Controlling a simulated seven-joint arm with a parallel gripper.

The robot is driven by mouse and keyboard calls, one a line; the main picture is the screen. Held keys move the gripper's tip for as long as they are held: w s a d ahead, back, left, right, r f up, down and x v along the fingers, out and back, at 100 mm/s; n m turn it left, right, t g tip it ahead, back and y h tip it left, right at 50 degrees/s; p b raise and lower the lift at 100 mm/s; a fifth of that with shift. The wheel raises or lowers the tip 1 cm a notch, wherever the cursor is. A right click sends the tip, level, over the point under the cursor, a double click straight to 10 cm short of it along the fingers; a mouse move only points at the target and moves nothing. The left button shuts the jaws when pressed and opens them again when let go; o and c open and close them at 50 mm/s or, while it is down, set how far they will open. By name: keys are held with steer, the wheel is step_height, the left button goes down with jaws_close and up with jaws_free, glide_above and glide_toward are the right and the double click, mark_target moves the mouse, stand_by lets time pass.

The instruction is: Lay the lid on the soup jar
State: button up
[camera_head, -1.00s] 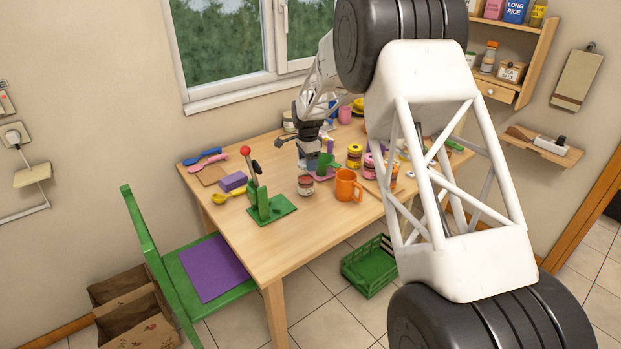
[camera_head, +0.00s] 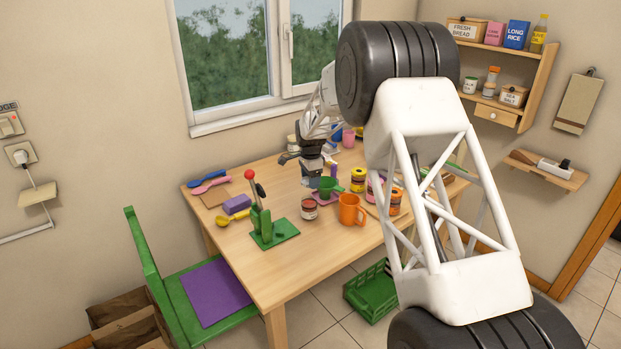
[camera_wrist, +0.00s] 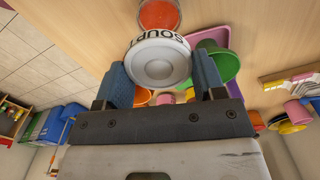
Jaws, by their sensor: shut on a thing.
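The soup jar (camera_head: 309,210) stands upright on the table, open at the top, with a pale label and red-orange contents. It also shows at the top of the wrist view (camera_wrist: 158,13). My gripper (camera_wrist: 163,72) is shut on the lid (camera_wrist: 160,60), a round pale disc with "SOUP" lettered on its rim, held between the two blue-grey fingers. In the wrist view the lid overlaps the jar's near edge, apparently apart from it. In the head view my gripper (camera_head: 311,180) is behind the jar, and I cannot make out the lid there.
An orange mug (camera_head: 351,211) stands just right of the jar, and a green cup (camera_head: 331,185) close behind it. A green lever stand (camera_head: 268,228) is to the left. Yellow and pink jars crowd the right. The table's front is clear.

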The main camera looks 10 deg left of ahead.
steer(key=shift+f, duration=2.5)
steer(key=shift+f, duration=0.95)
steer(key=o, duration=1)
steer(key=shift+c, duration=0.2)
steer(key=shift+r, duration=2.5)
steer(key=shift+r, duration=3.9)
